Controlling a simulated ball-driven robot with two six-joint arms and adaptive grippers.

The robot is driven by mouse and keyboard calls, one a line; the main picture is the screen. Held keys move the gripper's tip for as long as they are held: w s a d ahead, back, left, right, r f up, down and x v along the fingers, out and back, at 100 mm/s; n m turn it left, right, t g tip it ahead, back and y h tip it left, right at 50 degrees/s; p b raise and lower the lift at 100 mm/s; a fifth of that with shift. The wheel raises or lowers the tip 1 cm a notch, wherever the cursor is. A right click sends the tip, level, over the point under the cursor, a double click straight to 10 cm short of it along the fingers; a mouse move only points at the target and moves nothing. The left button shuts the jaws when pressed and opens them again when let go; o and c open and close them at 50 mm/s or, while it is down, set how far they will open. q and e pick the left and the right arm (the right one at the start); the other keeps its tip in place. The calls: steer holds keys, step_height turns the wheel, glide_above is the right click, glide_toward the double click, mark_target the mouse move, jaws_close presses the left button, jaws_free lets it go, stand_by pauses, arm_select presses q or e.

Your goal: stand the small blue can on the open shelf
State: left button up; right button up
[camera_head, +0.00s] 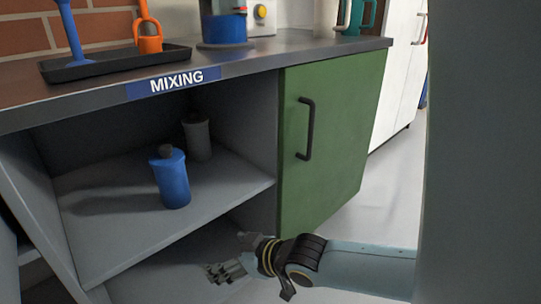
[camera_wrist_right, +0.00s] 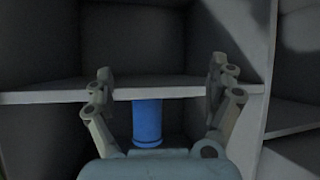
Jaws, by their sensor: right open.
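The small blue can (camera_head: 172,180), with a dark cap, stands upright on the open shelf (camera_head: 235,185) under the MIXING counter. My right gripper (camera_head: 232,264) is open and empty, low in front of the shelf edge and apart from the can. In the right wrist view, the fingers of my right gripper (camera_wrist_right: 160,85) are spread wide. Blue of a can (camera_wrist_right: 147,122) shows beyond and between them, one end cut off by the shelf edge (camera_wrist_right: 160,88). My left gripper is not in view.
A grey can (camera_head: 197,137) stands behind the blue one. A green door (camera_head: 335,140) with a black handle is to the right. On the counter (camera_head: 260,52) are a black tray (camera_head: 110,66) and a blue-based device (camera_head: 223,30). The shelf has free room left of the cans.

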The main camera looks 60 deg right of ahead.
steer(key=s+a+f+g, duration=0.1)
steer(key=s+g, duration=0.4)
steer(key=s, duration=0.5)
steer(key=s+a+f+g, duration=0.1)
steer(key=s+a+g, duration=0.3)
steer(key=s, duration=0.7)
steer(key=shift+s+a+f+g+h, duration=0.15)
steer(key=shift+s+f+g+h, duration=0.15)
steer(key=shift+g, duration=0.4)
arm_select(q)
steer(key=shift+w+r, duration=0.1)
arm_select(e)
steer(key=shift+w, duration=0.1)
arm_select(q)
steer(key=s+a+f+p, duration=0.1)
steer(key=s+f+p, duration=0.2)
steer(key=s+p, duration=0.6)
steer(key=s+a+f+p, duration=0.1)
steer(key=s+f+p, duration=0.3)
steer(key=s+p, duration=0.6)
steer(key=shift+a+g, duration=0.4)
arm_select(e)
steer(key=s+d+f, duration=0.1)
steer(key=s+f, duration=0.2)
steer(key=s, duration=0.6)
steer(key=s+d+f, duration=0.2)
steer(key=s+f, duration=0.2)
steer(key=s, duration=0.6)
steer(key=shift+g, duration=0.4)
